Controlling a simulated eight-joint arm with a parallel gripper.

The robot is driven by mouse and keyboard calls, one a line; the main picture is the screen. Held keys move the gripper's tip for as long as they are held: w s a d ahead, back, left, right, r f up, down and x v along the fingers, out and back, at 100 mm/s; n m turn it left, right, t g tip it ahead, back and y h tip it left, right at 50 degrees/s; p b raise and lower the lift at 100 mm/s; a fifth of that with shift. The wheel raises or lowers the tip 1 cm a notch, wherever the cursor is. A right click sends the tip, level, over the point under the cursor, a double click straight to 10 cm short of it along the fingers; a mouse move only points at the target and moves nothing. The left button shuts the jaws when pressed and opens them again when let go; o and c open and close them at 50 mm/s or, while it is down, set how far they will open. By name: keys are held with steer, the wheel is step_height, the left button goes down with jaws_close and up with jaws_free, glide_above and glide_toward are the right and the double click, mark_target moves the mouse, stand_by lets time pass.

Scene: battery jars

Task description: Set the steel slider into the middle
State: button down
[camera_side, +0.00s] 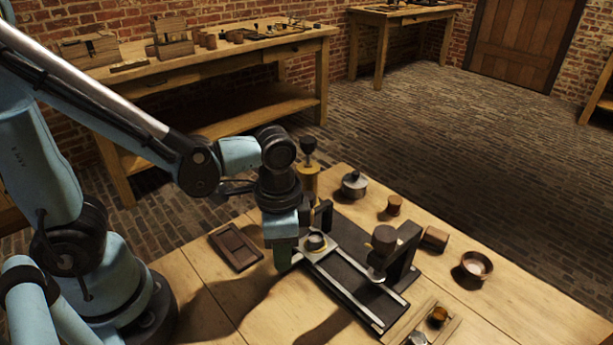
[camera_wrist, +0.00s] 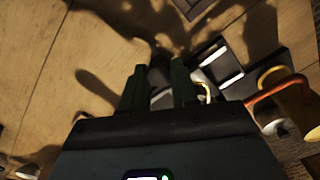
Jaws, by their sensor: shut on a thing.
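The steel slider (camera_side: 308,254) is a pale metal plate lying across the two rails (camera_side: 368,312) of a black base, near the base's far left end. A small round dark-topped piece (camera_side: 316,242) stands on it. My gripper (camera_side: 284,262) points down at the slider's left end, beside the base. In the wrist view my two fingers (camera_wrist: 158,88) are close on a dark grip piece (camera_wrist: 158,72) of the slider. Its exact join to the plate is hidden by my fingers.
A wooden tray (camera_side: 236,247) lies left of the base. A lidded metal pot (camera_side: 354,185), small wooden pieces (camera_side: 436,239) and a wooden bowl (camera_side: 477,265) stand behind and right. A brass post (camera_side: 308,178) stands near my wrist. The front left tabletop is bare.

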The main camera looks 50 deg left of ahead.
steer(key=d, duration=0.6)
steer(key=c, duration=0.8)
jaws_free()
steer(key=shift+c, duration=0.2)
steer(key=shift+r, duration=0.1)
step_height(320, 180, up, 12)
steer(key=shift+a, duration=0.1)
steer(key=w+a+f+n+t, duration=0.1)
steer(key=w+a+n+t, duration=0.1)
steer(key=a, duration=0.5)
steer(key=w+a+f+n+t, duration=0.1)
steer(key=a+n+t, duration=0.3)
steer(key=a, duration=0.3)
steer(key=shift+w+a+f+n+t, duration=0.3)
steer(key=shift+w+f+n+t, duration=0.1)
steer(key=shift+t, duration=0.2)
